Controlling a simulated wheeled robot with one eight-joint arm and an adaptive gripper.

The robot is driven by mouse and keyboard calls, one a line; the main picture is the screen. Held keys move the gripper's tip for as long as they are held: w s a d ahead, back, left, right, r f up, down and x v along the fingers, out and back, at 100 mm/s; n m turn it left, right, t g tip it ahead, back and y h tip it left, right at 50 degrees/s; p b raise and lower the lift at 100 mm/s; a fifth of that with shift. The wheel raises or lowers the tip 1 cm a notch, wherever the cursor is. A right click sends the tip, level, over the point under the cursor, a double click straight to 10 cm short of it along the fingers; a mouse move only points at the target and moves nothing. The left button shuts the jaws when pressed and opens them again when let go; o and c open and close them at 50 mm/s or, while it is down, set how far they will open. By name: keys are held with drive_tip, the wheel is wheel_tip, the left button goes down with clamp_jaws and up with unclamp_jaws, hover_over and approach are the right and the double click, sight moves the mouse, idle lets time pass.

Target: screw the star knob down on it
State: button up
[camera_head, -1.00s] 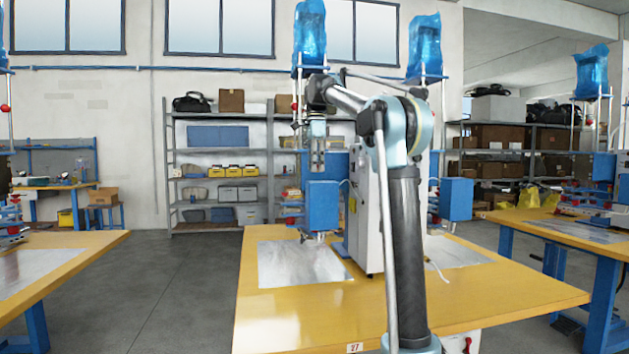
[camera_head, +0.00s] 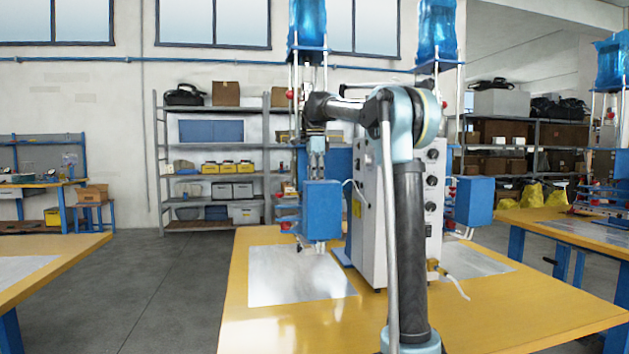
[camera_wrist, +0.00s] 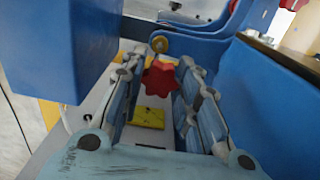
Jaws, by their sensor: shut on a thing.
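The red star knob (camera_wrist: 159,79) shows in the wrist view between the two fingers of my gripper (camera_wrist: 158,74), near their tips. My gripper is shut on the knob. A small brass-coloured ring (camera_wrist: 159,44) shows just beyond the knob; whether they touch I cannot tell. In the head view my gripper (camera_head: 316,160) points down at the top of the blue welder head (camera_head: 321,210). The knob is too small to make out there.
Blue machine walls (camera_wrist: 62,45) stand close on both sides of my gripper in the wrist view. A yellow label (camera_wrist: 149,117) lies below. The grey control cabinet (camera_head: 369,225) stands right of the welder head on the yellow table (camera_head: 262,328). A metal sheet (camera_head: 285,275) lies in front.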

drive_tip(key=shift+a+f, duration=0.15)
drive_tip(key=shift+f, duration=2.05)
drive_tip(key=shift+s, duration=0.15)
drive_tip(key=shift+f, duration=0.45)
drive_tip(key=shift+f, duration=0.2)
drive_tip(key=shift+f, duration=0.8)
idle(1.3)
